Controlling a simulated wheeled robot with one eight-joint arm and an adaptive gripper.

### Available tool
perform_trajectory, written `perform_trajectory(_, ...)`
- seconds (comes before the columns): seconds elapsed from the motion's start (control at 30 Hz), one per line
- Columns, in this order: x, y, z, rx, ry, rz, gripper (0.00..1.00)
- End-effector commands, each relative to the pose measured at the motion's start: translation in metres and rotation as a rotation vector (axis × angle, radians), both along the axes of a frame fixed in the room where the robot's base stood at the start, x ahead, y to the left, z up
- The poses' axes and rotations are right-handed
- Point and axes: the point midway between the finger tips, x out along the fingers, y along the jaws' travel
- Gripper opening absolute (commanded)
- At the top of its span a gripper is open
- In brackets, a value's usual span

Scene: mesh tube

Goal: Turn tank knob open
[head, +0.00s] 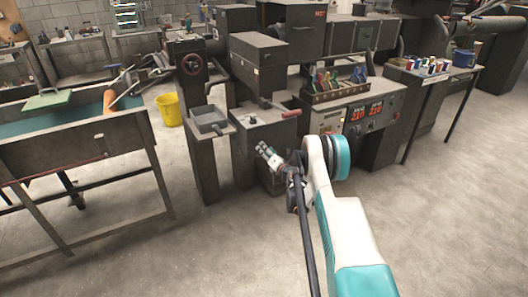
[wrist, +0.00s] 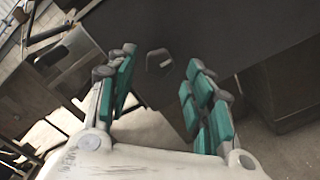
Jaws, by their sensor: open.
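A dark, angular knob (wrist: 158,62), probably the tank knob, sits on a dark flat panel (wrist: 215,40) in the wrist view. It appears in the space between my gripper's finger pairs. My gripper (wrist: 155,78) is open, with green-padded fingers to the left and right of the knob. The fingers hold nothing, and I cannot tell how far the knob is from the fingertips. In the head view my gripper (head: 264,151) is in front of the dark machine cabinet (head: 262,128). I cannot make out the knob there.
A control bench (head: 352,95) with red displays stands at right. A yellow bucket (head: 169,109) is on the floor behind the left table (head: 85,150). The front-right floor is clear.

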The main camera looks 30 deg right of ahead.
Motion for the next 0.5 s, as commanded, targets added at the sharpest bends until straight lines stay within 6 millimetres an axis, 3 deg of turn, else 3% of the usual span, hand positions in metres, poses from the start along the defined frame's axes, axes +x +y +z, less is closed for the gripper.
perform_trajectory(0.2, 0.020, 0.001, -0.001, 0.000, 0.000, 0.000, 0.47)
perform_trajectory(0.5, 0.023, 0.001, 0.001, 0.000, 0.000, 0.000, 0.47)
